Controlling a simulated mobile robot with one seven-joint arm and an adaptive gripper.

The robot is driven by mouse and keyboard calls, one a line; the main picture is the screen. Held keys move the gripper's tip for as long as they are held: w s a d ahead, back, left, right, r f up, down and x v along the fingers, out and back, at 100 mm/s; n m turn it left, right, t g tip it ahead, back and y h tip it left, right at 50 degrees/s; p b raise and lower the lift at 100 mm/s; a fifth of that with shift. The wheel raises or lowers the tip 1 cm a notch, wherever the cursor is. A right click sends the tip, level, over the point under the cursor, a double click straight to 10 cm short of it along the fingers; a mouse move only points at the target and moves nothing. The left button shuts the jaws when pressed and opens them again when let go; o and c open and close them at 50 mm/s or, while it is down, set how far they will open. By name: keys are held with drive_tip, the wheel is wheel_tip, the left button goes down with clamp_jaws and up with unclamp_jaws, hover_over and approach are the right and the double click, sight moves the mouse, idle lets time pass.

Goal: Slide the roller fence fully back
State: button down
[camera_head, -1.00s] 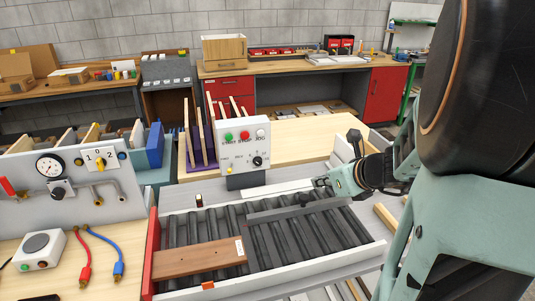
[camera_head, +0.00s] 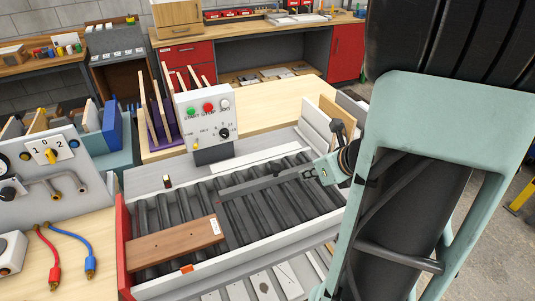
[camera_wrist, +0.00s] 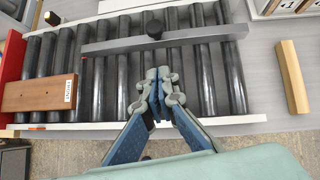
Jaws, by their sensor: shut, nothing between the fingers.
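The roller fence (camera_head: 245,184) is a grey bar with a black knob (camera_head: 277,170), lying across the dark rollers with a gap to the white back rail (camera_head: 245,162). In the wrist view the fence (camera_wrist: 110,47) runs above the fingertips in the picture, slightly slanted. My gripper (camera_head: 311,174) is shut and empty, over the right part of the conveyor by the fence's right end. In the wrist view my gripper (camera_wrist: 158,92) sits over the rollers on the front-rail side of the fence. I cannot tell whether it touches the fence.
A brown labelled board (camera_head: 170,244) lies on the rollers at the front left by the red end plate (camera_head: 123,250). A control box (camera_head: 205,113) stands behind the back rail. A wooden block (camera_wrist: 292,77) lies right of the rollers. The rollers between board and gripper are clear.

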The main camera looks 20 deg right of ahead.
drive_tip(key=b, duration=0.2)
approach(277, 174)
wheel_tip(277, 174, down, 3)
drive_tip(key=shift+w+a+f+p, duration=0.1)
drive_tip(key=shift+w+p, duration=0.25)
drive_tip(key=shift+w, duration=0.4)
drive_tip(key=shift+w+a+p, duration=0.15)
drive_tip(key=shift+w+p, duration=0.15)
drive_tip(key=shift+w, duration=0.4)
